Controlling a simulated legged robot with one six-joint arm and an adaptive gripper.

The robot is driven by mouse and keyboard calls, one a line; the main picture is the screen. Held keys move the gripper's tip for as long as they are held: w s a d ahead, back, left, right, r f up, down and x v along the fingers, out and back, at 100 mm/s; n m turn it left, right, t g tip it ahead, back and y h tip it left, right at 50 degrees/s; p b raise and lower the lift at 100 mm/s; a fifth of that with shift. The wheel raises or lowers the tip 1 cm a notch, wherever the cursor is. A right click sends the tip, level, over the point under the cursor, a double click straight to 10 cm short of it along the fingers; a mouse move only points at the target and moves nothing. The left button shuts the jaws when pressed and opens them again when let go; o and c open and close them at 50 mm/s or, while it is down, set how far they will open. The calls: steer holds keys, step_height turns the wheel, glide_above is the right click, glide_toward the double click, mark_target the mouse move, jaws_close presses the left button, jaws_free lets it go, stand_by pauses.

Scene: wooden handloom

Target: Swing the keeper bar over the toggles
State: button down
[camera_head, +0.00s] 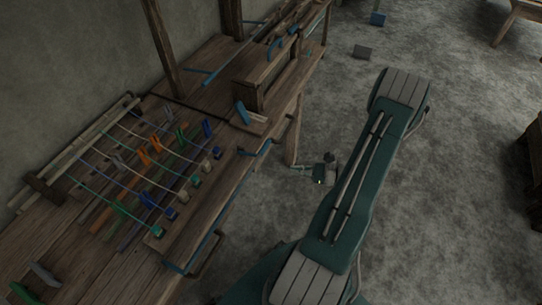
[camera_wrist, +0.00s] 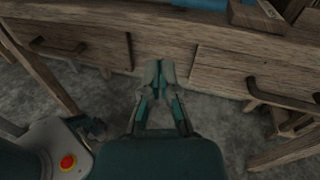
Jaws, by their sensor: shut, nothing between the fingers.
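Several coloured toggles, among them an orange one (camera_head: 144,157), a green one (camera_head: 122,210) and a blue one (camera_head: 207,128), stand along cords on the wooden loom bench. A pale wooden bar (camera_head: 85,142) lies along the far left end of the cords. I cannot tell for certain whether it is the keeper bar. My gripper (camera_wrist: 160,66) is shut and empty, in front of the bench's wooden front in the wrist view. In the head view, the end of my arm (camera_head: 318,174) is low beside the bench, apart from the toggles, with the fingers unclear.
Dark handles (camera_wrist: 57,47) and (camera_wrist: 280,95) project from the bench front. A wooden box (camera_head: 266,80) and upright posts (camera_head: 162,45) stand on the bench farther back. Open floor lies right of the bench.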

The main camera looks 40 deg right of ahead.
steer(key=s+d+f+m+t+h, duration=0.1)
steer(key=m, duration=0.1)
steer(key=s+d+f+m+t+h, duration=0.1)
steer(key=s+d+m+t+h, duration=0.1)
steer(key=shift+d+f+t, duration=0.1)
steer(key=shift+f+t, duration=0.1)
steer(key=shift+t, duration=0.1)
steer(key=r+x, duration=0.2)
steer(key=x, duration=1.1)
steer(key=shift+r, duration=0.25)
steer(key=shift+s+d+h, duration=0.1)
steer(key=shift+d+h, duration=0.2)
